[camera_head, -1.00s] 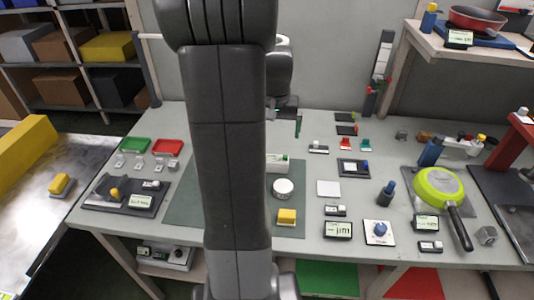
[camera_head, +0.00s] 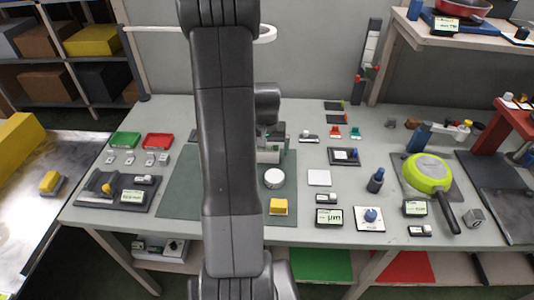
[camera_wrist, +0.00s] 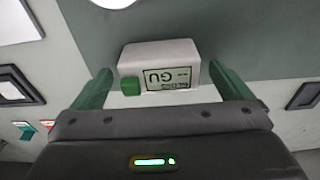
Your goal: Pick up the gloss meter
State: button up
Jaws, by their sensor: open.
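The gloss meter (camera_wrist: 165,52) is a small white box with a green button and a display reading GU. In the wrist view it sits between the two green fingers of my gripper (camera_wrist: 160,72), with a gap on each side. My gripper is open, and its fingertips reach alongside the meter. In the head view the meter (camera_head: 268,156) stands on the dark green mat (camera_head: 180,195), partly covered by my gripper (camera_head: 271,140). I cannot tell how low the fingertips are.
A green pan (camera_head: 428,172) is farther right.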

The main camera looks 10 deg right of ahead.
jog(key=shift+f, duration=0.45)
jog(key=c, duration=1.3)
jog(key=shift+o, duration=0.2)
jog(key=shift+r, duration=0.15)
